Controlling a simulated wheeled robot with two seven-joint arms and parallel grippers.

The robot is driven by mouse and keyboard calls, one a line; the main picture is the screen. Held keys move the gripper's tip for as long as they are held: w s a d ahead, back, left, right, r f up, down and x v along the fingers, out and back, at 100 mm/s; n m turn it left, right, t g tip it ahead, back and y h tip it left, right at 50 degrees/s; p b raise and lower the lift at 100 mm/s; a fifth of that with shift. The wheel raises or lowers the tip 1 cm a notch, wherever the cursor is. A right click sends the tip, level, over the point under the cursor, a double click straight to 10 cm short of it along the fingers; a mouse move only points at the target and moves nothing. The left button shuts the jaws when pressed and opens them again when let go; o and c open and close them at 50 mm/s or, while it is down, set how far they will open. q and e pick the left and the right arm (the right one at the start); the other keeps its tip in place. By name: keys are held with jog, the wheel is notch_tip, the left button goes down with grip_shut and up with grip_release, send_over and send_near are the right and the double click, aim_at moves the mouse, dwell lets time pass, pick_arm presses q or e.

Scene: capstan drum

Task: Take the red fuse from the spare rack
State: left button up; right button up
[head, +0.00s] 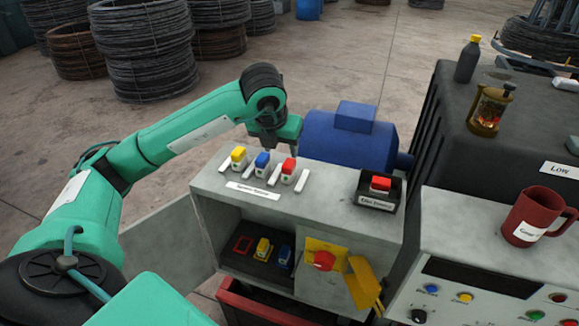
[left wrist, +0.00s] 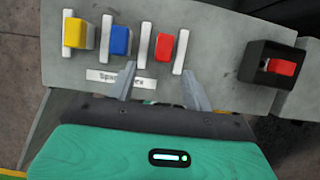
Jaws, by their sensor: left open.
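The red fuse (head: 289,166) stands on the cabinet top, at the right end of the spare rack (head: 252,190), a row with white dividers. It also shows in the left wrist view (left wrist: 165,47). A blue fuse (head: 262,160) and a yellow fuse (head: 238,155) stand to its left. My left gripper (head: 281,150) is open and empty, just behind and above the red fuse in the head view. In the left wrist view its two fingers (left wrist: 158,74) point toward the red fuse, one to each side; whether they touch anything is unclear. My right gripper is not in view.
A black holder (head: 378,204) with another red fuse (head: 380,184) sits to the right on the cabinet top. Below, an open compartment holds yellow and blue fuses beside a yellow panel (head: 326,246). A blue motor (head: 345,140) stands behind the cabinet. A red mug (head: 530,220) is far right.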

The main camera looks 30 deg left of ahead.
aim_at(288, 163)
pick_arm(q)
jog(key=x, duration=0.3)
jog(key=shift+w+p, duration=0.3)
jog(key=shift+p+x, duration=0.9)
jog(key=shift+x, duration=0.2)
jog(key=p+x, duration=0.1)
jog(key=x, duration=0.2)
jog(key=shift+w+d+f+p, duration=0.1)
jog(key=shift+w+d+p, duration=0.15)
jog(key=shift+p, duration=0.15)
jog(key=shift+w+a+f, duration=0.1)
jog(key=shift+f, duration=0.3)
jog(key=c, duration=1.1)
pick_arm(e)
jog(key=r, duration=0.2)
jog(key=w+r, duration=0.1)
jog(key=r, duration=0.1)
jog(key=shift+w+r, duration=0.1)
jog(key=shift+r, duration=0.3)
